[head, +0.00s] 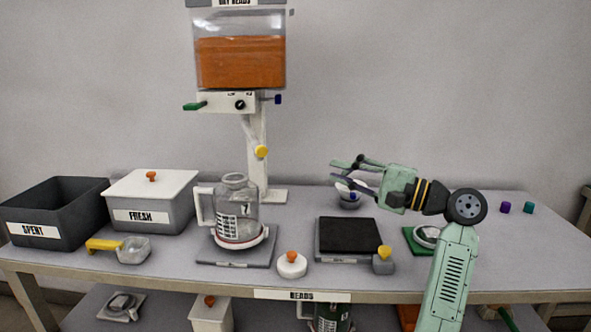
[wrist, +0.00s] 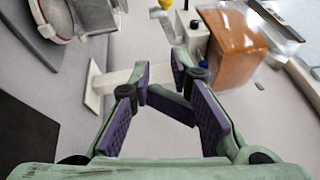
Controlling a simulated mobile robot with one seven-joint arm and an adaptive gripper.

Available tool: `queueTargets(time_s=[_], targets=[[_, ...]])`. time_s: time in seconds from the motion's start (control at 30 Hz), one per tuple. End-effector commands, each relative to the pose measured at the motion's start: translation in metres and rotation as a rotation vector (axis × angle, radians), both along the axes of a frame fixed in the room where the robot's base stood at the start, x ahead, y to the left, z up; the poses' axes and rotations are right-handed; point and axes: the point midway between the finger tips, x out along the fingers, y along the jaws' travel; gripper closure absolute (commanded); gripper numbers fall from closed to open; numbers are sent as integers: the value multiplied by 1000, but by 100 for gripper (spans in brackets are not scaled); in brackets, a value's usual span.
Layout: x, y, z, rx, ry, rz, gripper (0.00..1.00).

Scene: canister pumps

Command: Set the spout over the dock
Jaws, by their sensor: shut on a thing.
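The dispenser (head: 240,60) holds orange beads on a white stand (head: 257,165). Its pale angled part (head: 249,128), probably the spout, ends near a yellow knob (head: 261,151). This knob also shows at the wrist view's top edge (wrist: 166,5). I cannot tell for sure which part is the dock. A jug (head: 237,205) stands on a grey plate (head: 207,255) left of the stand. My gripper (head: 340,171) is right of the stand, apart from the yellow knob. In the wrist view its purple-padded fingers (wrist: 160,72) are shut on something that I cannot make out.
A small bowl (head: 349,201) is below my gripper in the picture. A black-topped scale (head: 348,238) stands in front. Bins marked SPENT (head: 40,231) and FRESH (head: 140,217) and a yellow-handled scoop (head: 134,250) are at left. Purple (head: 505,207) and teal (head: 529,208) cubes lie far right.

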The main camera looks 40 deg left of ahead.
Motion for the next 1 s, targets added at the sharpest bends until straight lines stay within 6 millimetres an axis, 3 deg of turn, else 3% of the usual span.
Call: queueTargets(time_s=[0.13,0.37,0.73,1.0], targets=[[10,8,1,18,1,46,100],[6,30,6,20,-1,53,100],[-9,105,18,18,1,52,100],[-36,124,22,19,2,49,100]])
